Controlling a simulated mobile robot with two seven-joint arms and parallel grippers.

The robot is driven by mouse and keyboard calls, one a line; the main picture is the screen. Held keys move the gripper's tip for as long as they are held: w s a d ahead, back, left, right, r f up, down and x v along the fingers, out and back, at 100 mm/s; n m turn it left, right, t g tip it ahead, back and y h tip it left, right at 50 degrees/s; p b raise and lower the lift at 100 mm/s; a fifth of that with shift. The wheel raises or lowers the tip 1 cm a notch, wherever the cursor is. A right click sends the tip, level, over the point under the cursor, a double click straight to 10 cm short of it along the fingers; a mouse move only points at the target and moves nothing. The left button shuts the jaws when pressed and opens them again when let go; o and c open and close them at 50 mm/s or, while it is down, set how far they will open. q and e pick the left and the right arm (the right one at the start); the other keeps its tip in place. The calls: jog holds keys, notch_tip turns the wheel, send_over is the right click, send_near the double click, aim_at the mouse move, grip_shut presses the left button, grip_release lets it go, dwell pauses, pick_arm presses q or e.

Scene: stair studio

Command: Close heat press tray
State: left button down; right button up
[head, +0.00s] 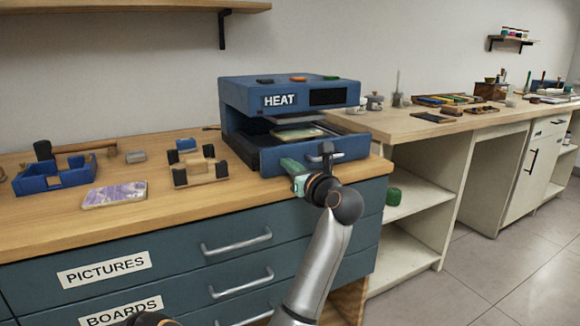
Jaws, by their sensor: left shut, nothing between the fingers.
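The blue heat press (238,95), marked HEAT, stands at the right end of the wooden counter. Its tray (349,155) sticks out at the front, with a dark handle (326,149) on its front face. A flat, light-coloured piece (297,133) lies inside, under the upper plate. My left gripper (291,165) is shut and empty, in front of the tray's front face and left of the handle. I cannot tell whether it touches the tray. My wrist covers part of the lower front. My right gripper is not in view.
Left on the counter are a blue open frame (50,182), a hammer (75,148), a purple patterned slab (114,195) and a wooden block jig (200,178). Drawers with bar handles lie below. A second bench (440,130) stands right, with floor (500,270) before it.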

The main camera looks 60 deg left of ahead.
aim_at(281, 156)
pick_arm(q)
jog(key=shift+a, duration=0.1)
jog(key=a, duration=0.4)
jog(key=shift+w+a+p, duration=0.2)
jog(key=shift+a+p, duration=0.15)
jog(key=shift+r, duration=0.25)
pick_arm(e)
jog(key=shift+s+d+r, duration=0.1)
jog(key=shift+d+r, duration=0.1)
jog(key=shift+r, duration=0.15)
